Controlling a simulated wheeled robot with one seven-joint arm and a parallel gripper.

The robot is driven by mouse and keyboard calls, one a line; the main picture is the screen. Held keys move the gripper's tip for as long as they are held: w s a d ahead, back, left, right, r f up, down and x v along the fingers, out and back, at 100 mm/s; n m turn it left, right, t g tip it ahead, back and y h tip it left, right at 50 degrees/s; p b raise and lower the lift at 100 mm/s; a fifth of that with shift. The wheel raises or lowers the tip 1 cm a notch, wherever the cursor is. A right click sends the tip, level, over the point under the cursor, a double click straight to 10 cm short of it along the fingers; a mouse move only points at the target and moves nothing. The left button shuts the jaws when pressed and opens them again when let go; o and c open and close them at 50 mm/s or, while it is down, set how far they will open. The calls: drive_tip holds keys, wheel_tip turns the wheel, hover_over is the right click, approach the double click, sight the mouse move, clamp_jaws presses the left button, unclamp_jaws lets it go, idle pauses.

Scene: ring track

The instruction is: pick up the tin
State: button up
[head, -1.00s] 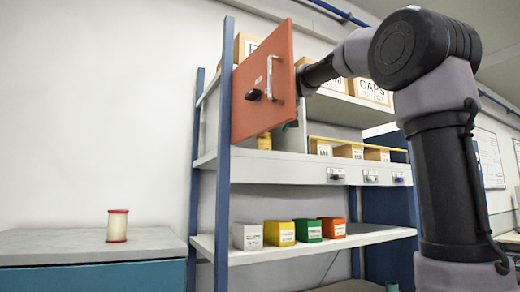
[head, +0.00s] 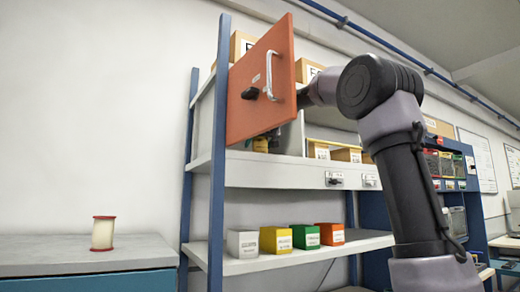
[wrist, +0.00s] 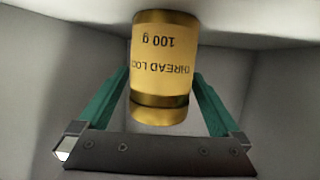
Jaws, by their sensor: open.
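The tin (wrist: 160,65) is a gold cylinder with a printed label reading "100 g" and thread-lock lettering upside down in the wrist view. It stands in a grey-walled compartment. In the head view a small yellow part of the tin (head: 260,145) shows below the open orange door (head: 258,90). My gripper (wrist: 162,82) is open, with one green finger on each side of the tin. I cannot tell whether either finger touches it. In the head view the door mostly hides my gripper.
The open door with its metal handle stands close beside my arm. Cardboard boxes (head: 348,155) sit on the shelf right of the compartment. Several coloured bins (head: 305,237) stand on the shelf below. A spool (head: 103,233) stands on a cabinet (head: 60,255) at left.

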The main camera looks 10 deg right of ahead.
drive_tip(key=shift+x, duration=0.9)
drive_tip(key=shift+c, duration=0.3)
drive_tip(key=c, duration=1.4)
drive_tip(key=shift+r, duration=0.1)
